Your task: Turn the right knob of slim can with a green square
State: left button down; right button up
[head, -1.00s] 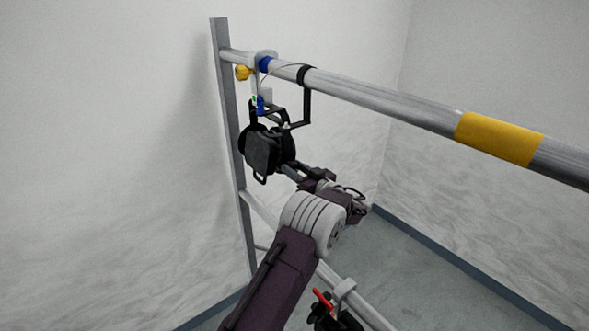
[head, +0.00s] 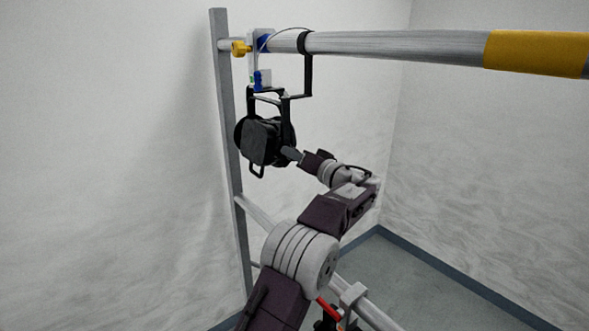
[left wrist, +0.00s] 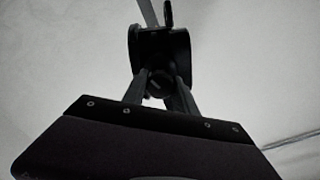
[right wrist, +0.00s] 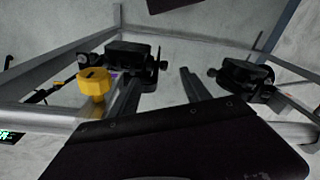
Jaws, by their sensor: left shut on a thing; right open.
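The slim black can (head: 262,141) hangs in a black yoke (head: 307,78) from the upper rail in the head view. A small green mark (head: 252,79) shows near a pale tag above it. My left gripper (head: 290,154) reaches the can's right side from the right. In the left wrist view its fingers (left wrist: 160,90) are shut on a dark round knob (left wrist: 160,80) in front of the black can body (left wrist: 160,45). The fingers partly hide the knob. My right gripper (right wrist: 160,80) is open, with nothing between its fingers; I cannot place it in the head view.
The upper rail (head: 400,44) carries a yellow band (head: 537,53). A yellow knob (head: 241,48) sits by the clamp. A lower rail (head: 372,315) holds a clamp and a red part (head: 328,308). The right wrist view shows black lamps (right wrist: 130,57) (right wrist: 240,78) and a yellow knob (right wrist: 95,83).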

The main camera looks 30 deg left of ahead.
pick_arm(q)
jog(key=m, duration=0.2)
jog(key=shift+m+b, duration=0.35)
jog(key=shift+m, duration=0.05)
jog(key=m, duration=0.2)
jog(key=shift+m, duration=0.4)
jog(key=m, duration=0.5)
jog(key=shift+p, duration=0.3)
jog(key=shift+m, duration=0.4)
jog(key=c, duration=1)
grip_release()
jog(key=shift+o, duration=0.2)
jog(key=shift+d, duration=0.1)
